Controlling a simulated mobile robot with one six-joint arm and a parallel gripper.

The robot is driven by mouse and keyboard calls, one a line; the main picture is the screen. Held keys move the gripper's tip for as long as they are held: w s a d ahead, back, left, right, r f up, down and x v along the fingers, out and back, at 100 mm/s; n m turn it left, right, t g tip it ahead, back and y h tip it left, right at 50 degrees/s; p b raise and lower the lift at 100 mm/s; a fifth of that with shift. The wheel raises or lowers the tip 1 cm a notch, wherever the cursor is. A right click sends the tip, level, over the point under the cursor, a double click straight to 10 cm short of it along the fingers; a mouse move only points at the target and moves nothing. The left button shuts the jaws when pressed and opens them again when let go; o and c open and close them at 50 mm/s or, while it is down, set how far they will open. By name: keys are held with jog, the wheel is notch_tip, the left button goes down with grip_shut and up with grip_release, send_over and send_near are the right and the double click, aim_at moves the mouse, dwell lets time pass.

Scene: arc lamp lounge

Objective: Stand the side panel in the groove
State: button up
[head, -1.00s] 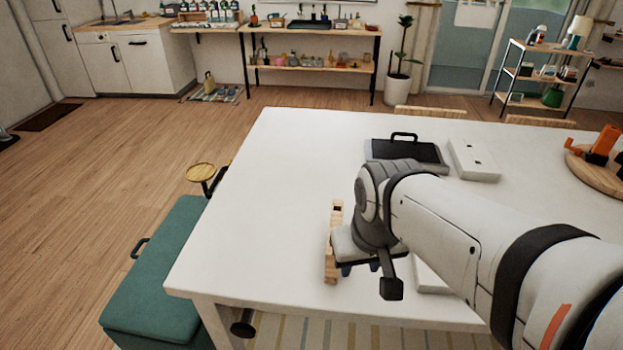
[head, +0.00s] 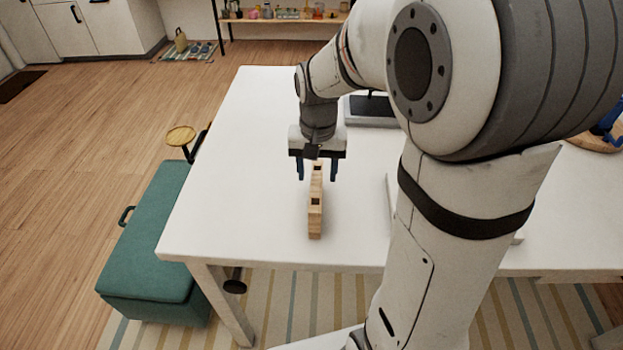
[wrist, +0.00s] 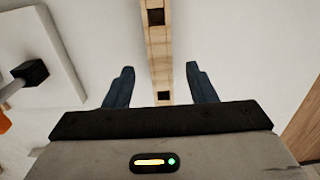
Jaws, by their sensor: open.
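A narrow pale wooden piece (head: 315,222) with dark square openings along its top sits on the white table near its front edge. Its length runs front to back. My gripper (head: 317,178) is open above its far end, one blue finger on each side, nothing held. The wrist view shows the wooden piece (wrist: 158,50) between the spread fingertips (wrist: 160,78), apart from both. A white slab (wrist: 48,50) lies left of it there; in the head view my arm mostly hides that area. I cannot tell which piece is the side panel, and no groove shows clearly.
The white table (head: 225,200) is clear left of the wooden piece. A dark-topped grey tray (head: 372,112) lies behind, partly hidden by my arm. A green bench (head: 150,240) and a round yellow-topped stand (head: 181,136) are by the table's left side.

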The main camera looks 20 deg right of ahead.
aim_at(316, 184)
notch_tip(316, 184, down, 7)
jog(key=shift+s+a+f+p, duration=0.1)
jog(key=shift+p, duration=0.25)
jog(key=shift+c, duration=0.3)
grip_shut()
